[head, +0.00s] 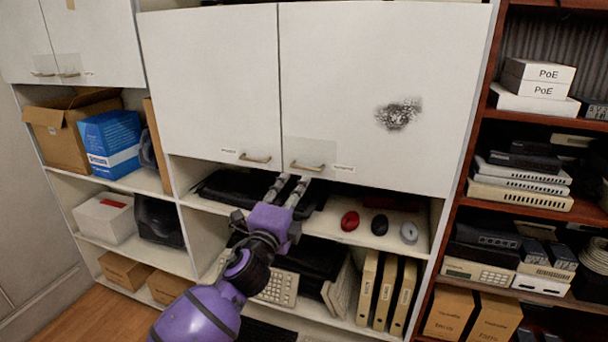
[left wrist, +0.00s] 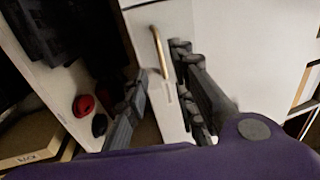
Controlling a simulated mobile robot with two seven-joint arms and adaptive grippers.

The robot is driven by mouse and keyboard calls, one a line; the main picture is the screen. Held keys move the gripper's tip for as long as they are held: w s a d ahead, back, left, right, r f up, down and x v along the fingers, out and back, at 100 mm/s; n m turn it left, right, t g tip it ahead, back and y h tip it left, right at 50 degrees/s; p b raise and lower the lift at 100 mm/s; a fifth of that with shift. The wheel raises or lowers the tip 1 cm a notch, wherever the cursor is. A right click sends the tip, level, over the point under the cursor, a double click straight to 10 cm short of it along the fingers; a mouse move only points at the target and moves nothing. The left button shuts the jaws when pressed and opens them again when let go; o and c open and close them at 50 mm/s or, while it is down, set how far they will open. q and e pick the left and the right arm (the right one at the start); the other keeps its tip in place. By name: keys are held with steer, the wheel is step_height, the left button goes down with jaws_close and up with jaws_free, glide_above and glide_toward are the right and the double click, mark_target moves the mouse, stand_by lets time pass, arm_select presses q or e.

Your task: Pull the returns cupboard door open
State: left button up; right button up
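Two white cupboard doors hang side by side, a left door (head: 210,85) and a right door (head: 350,90), both shut. Each has a small brass handle low near the middle seam: the left door's handle (head: 255,159) and the right door's handle (head: 307,167). The small labels beside the handles are too blurred to read. My left gripper (head: 293,179) is open just below the right door's handle in the head view. In the left wrist view, a brass handle (left wrist: 160,52) shows between the spread fingertips, not gripped. My right gripper is out of view.
The open shelf below the doors holds dark equipment and a red mouse (head: 350,221), a black mouse (head: 379,225) and a grey mouse (head: 409,232). Binders (head: 386,290) stand lower. A reddish rack (head: 455,235) of devices stands at the right.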

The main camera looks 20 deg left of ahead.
mark_target(302, 172)
arm_select(q)
steer(key=w, duration=0.3)
steer(key=w+r, duration=0.1)
steer(key=w, duration=0.3)
steer(key=shift+w+r, duration=0.2)
jaws_close()
